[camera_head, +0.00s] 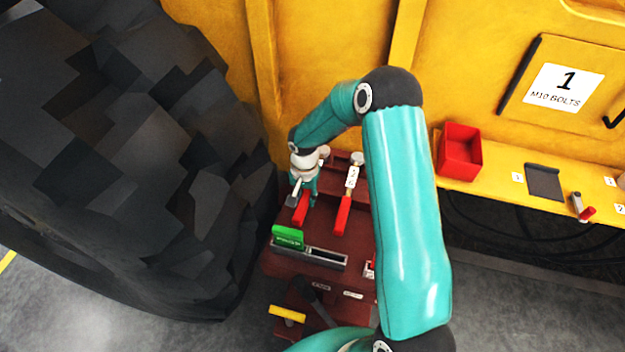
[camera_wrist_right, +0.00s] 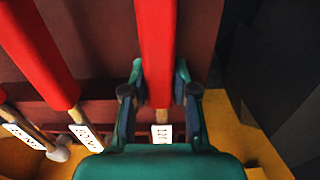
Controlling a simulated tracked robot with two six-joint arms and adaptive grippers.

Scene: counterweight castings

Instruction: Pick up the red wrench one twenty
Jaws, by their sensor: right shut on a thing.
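The wrench in my right gripper has a red handle (camera_head: 301,207) and also shows in the right wrist view (camera_wrist_right: 156,45). My right gripper (camera_head: 304,188) has its two fingers on either side of this handle, near its label end (camera_wrist_right: 158,97). A white label (camera_wrist_right: 162,133) shows partly behind the gripper, and its print is not clearly readable. A second red-handled wrench (camera_head: 342,215) lies beside it to the right, with a white label; it also shows in the wrist view (camera_wrist_right: 40,50). A third red handle (camera_wrist_right: 3,95) shows at the wrist view's left edge. My left gripper is not in view.
The wrenches are on a dark red cart (camera_head: 270,262). A green-ended grey tool (camera_head: 310,253) and a yellow handle (camera_head: 287,313) are nearer. A big black tyre (camera_head: 150,150) stands close on the left. A red bin (camera_head: 460,150) sits on the yellow ledge (camera_head: 500,183) at right.

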